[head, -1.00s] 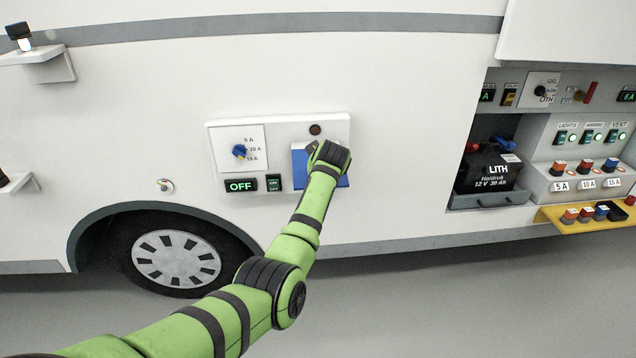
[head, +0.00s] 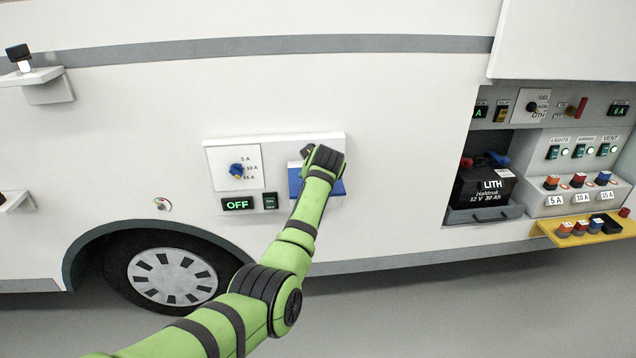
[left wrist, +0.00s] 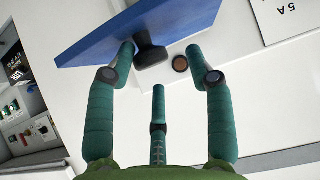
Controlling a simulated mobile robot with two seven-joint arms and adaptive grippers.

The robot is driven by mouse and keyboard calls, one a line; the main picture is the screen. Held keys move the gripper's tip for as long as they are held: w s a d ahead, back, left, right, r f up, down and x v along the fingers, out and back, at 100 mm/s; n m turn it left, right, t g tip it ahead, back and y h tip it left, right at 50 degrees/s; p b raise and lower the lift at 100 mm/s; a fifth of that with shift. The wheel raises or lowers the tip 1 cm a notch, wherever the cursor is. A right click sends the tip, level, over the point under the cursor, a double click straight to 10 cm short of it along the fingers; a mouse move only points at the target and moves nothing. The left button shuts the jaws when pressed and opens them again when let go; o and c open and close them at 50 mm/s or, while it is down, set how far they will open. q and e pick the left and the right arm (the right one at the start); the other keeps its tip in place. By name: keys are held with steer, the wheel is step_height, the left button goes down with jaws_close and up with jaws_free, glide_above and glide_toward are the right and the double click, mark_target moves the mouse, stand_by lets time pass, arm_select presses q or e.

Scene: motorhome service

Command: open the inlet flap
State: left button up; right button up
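The inlet flap (head: 295,183) is a blue plate on the white wall panel of the motorhome. My left gripper (head: 308,153) is at its upper edge and hides part of it in the head view. In the left wrist view, the blue flap (left wrist: 150,28) slants across the top, with a black knob (left wrist: 150,50) below it. My left gripper (left wrist: 162,60) is open, its fingertips apart. The knob lies between them, beside the left-hand finger; I cannot tell whether they touch. How far the flap stands out is unclear. My right gripper is out of view.
A round brown lamp (left wrist: 180,64) is near the fingertips. The panel carries a blue dial (head: 236,170) and an OFF display (head: 237,204). An open battery bay (head: 485,185) and a yellow shelf (head: 560,238) are at the right.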

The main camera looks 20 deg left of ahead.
arm_select(q)
steer(key=shift+w+a+f, duration=0.2)
steer(key=shift+w+f, duration=0.05)
steer(key=shift+f, duration=0.25)
steer(key=shift+d+f, duration=0.1)
steer(key=v, duration=1.2)
